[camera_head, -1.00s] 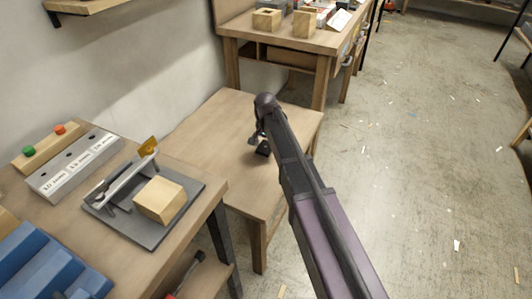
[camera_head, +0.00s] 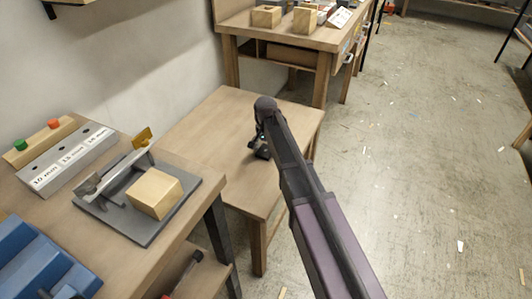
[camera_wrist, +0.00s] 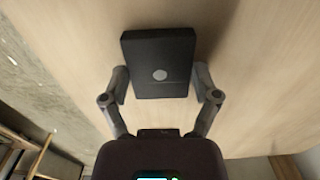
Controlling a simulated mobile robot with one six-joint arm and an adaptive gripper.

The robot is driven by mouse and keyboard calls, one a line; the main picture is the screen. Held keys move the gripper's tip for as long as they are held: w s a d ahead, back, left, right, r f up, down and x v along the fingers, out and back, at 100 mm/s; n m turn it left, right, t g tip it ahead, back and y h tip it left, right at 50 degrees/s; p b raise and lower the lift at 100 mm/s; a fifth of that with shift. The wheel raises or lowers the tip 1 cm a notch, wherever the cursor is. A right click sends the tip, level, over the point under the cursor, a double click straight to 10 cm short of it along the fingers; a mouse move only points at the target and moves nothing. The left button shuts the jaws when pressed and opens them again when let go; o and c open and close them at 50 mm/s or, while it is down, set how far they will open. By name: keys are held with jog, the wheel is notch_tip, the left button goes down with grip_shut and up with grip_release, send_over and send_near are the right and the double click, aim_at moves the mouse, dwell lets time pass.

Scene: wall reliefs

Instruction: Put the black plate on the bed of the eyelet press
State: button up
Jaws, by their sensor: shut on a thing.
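A black rectangular plate (camera_wrist: 158,48) with a round light spot on its face shows in the wrist view. My gripper (camera_wrist: 160,82) has a finger against each side of it and is shut on it, over a pale wooden surface. Whether the plate touches that surface is unclear. In the head view my gripper (camera_head: 262,151) is small and dark above the low table, mostly hidden by my arm. What looks like the eyelet press (camera_head: 118,178), a grey lever device with a yellow end, stands on a grey base on the left bench. A wooden block (camera_head: 155,193) sits on that base.
A grey block with size labels (camera_head: 68,160) and a wooden strip with green and orange knobs (camera_head: 38,141) lie behind the press. A blue stepped holder (camera_head: 40,262) is at the front left. The low table (camera_head: 205,125) is otherwise bare.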

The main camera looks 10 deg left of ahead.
aim_at(265, 151)
jog(key=shift+f, duration=0.25)
jog(key=o, duration=1)
jog(key=shift+c, duration=0.2)
jog(key=shift+r, duration=0.15)
notch_tip(265, 151, up, 12)
jog(key=p, duration=1.2)
dwell(0.4)
jog(key=s+d+n, duration=0.2)
jog(key=s+d, duration=0.8)
jog(key=d, duration=0.2)
jog(key=s+d+n, duration=0.2)
jog(key=s+d, duration=0.8)
jog(key=d, duration=0.3)
jog(key=shift+s+d, duration=0.15)
jog(key=shift+s, duration=0.15)
